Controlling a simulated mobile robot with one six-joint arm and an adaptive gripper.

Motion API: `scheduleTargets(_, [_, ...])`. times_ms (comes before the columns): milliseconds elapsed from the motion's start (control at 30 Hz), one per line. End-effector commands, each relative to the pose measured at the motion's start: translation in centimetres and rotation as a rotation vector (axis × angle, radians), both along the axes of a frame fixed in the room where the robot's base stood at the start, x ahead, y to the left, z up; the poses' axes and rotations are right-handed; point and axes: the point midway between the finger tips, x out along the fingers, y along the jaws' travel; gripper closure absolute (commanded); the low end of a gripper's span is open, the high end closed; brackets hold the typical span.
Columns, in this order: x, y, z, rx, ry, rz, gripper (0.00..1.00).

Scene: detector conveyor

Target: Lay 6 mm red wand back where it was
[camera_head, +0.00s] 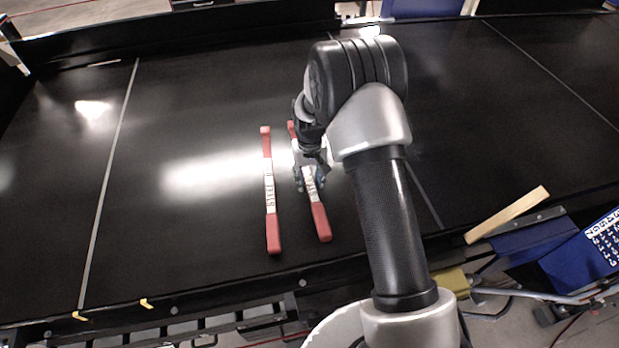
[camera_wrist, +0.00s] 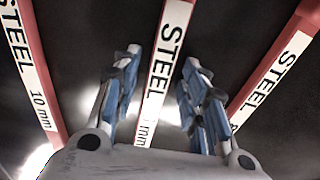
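Red-ended wands with white STEEL labels lie on the black conveyor belt. In the head view, one wand (camera_head: 272,205) lies clear at the left and another wand (camera_head: 320,222) runs beneath my gripper (camera_head: 310,184). The wrist view shows three: a left wand marked 10 mm (camera_wrist: 32,75), a middle wand (camera_wrist: 168,50) and a right wand (camera_wrist: 272,80). My gripper (camera_wrist: 162,78) is open, its blue-padded fingers on either side of the middle wand with gaps. The middle wand's number is hidden, and so is the right one's, so I cannot tell which is 6 mm.
The black belt (camera_head: 220,90) is bare left of the wands and beyond them. A wooden strip (camera_head: 508,214) lies at the near right edge, beside blue bins (camera_head: 535,242). My arm covers the belt just right of the wands.

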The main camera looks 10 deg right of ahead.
Motion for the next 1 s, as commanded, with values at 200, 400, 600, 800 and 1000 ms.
scheduleTargets(200, [0.0, 0.0, 0.0, 0.0, 0.0, 0.0, 0.59])
scheduleTargets(400, [0.0, 0.0, 1.0, 0.0, -0.002, 0.0, 0.59])
scheduleTargets(600, [0.1, 0.0, 5.2, 0.0, -0.003, 0.0, 0.59])
scheduleTargets(800, [0.1, 0.0, 9.1, 0.0, -0.004, 0.0, 0.59])
scheduleTargets(1000, [0.0, 0.0, 11.6, 0.0, -0.002, 0.0, 0.59])
